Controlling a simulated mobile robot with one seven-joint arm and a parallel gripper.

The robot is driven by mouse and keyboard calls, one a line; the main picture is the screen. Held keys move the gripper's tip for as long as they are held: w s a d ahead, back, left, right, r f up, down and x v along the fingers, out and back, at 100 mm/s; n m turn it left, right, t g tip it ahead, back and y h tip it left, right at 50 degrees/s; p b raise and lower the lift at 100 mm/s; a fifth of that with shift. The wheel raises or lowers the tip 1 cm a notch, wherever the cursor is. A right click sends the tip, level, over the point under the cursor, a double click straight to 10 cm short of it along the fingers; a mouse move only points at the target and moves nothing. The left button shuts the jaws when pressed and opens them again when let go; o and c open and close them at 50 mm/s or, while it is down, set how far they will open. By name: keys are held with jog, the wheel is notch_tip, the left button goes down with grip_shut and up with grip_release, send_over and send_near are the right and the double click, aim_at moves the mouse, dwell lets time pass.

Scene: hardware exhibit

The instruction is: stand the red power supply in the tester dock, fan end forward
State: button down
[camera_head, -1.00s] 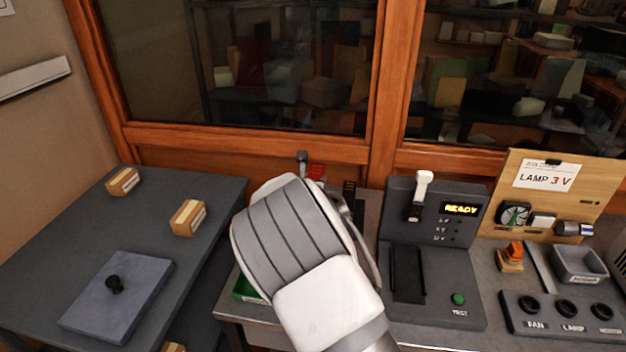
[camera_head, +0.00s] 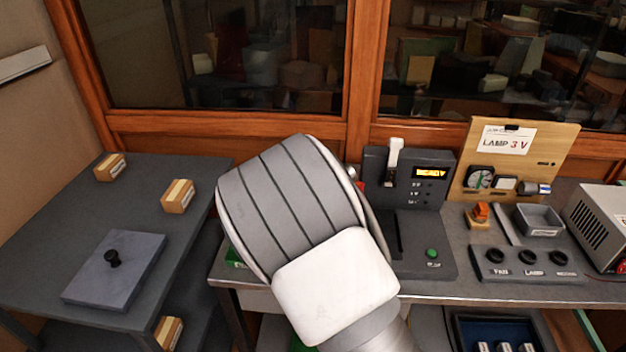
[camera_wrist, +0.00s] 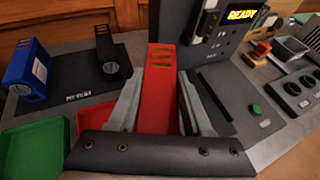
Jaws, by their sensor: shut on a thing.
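In the wrist view the red power supply (camera_wrist: 160,62) stands between the two fingers of my gripper (camera_wrist: 157,88), which is shut on it. Gold slots show on its upper face. The dark dock slot (camera_wrist: 213,100) of the tester lies just right of my right finger, and the supply is beside it, not in it. In the head view the tester (camera_head: 421,222) stands right of my arm, with its lever up and its display lit. My arm hides the gripper, most of the supply and part of the dock there. I cannot tell which end is the fan end.
A blue power supply (camera_wrist: 25,72) and a black one (camera_wrist: 113,62) stand on a dark mat (camera_wrist: 78,88) at the left. A green tray (camera_wrist: 35,150) is in front. A lamp board (camera_head: 515,160) and a knob panel (camera_head: 530,264) are right of the tester.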

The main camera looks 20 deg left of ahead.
jog(key=s+d+f+m+g+h, duration=0.1)
jog(key=s+d+m+h, duration=0.1)
jog(key=d, duration=0.9)
jog(key=s+d+f+m+g+h, duration=0.1)
jog(key=s+d+m+g+h, duration=0.1)
jog(key=d, duration=0.8)
jog(key=s+d+f+m+g+h, duration=0.1)
jog(key=s+d+m+h, duration=0.3)
jog(key=d, duration=0.7)
jog(key=shift+d+f+m+g+h, duration=0.3)
jog(key=shift+m+g+h, duration=0.2)
jog(key=shift+h, duration=0.3)
jog(key=shift+r, duration=0.1)
